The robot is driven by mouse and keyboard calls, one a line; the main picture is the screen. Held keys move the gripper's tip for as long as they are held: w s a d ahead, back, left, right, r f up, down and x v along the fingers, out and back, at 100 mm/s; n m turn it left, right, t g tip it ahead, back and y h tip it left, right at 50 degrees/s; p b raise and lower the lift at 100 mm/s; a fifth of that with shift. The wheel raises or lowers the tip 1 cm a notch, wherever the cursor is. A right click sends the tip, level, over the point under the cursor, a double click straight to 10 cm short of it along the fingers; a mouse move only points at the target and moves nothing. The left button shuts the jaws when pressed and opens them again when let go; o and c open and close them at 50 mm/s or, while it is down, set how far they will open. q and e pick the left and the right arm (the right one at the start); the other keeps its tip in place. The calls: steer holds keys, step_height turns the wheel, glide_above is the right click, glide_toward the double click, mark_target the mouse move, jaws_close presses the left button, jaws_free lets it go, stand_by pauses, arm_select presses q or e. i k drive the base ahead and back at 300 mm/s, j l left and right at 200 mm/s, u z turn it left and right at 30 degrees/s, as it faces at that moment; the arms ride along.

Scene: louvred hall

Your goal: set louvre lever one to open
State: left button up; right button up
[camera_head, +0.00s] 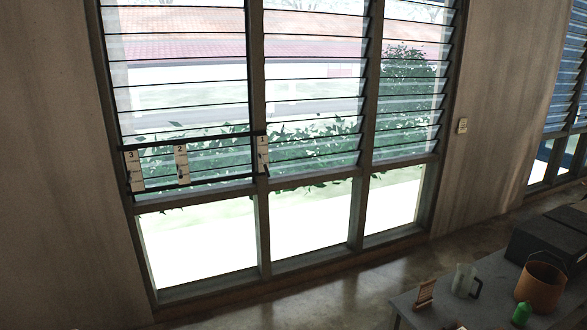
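Lever plate one (262,153), a small white plate marked 1 with a dark lever part, sits on the window post at the right end of a black frame (215,189). Plate 2 (182,165) and plate 3 (134,170) sit further left in the same frame. The lever's exact position is too small to tell. The glass louvre slats (180,70) above fill three window bays. Neither of my grippers shows in the head view.
A grey table (405,304) at the bottom right holds an orange bucket (541,284), a clear jug (463,280), a green bottle (521,314), a small wooden stand (425,294) and a dark box (545,240). The concrete floor (340,295) below the window looks clear.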

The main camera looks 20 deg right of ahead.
mark_target(265, 166)
steer(key=z, duration=0.35)
steer(key=i+u, duration=0.1)
steer(key=i, duration=0.9)
steer(key=i+l+u, duration=0.15)
steer(key=i, duration=0.35)
steer(key=i+l, duration=0.1)
steer(key=i, duration=0.4)
steer(key=i+l+u, duration=0.15)
steer(key=i, duration=0.35)
steer(key=i+l, duration=0.1)
steer(key=i, duration=0.4)
steer(key=i+l+u, duration=0.15)
steer(key=i, duration=0.35)
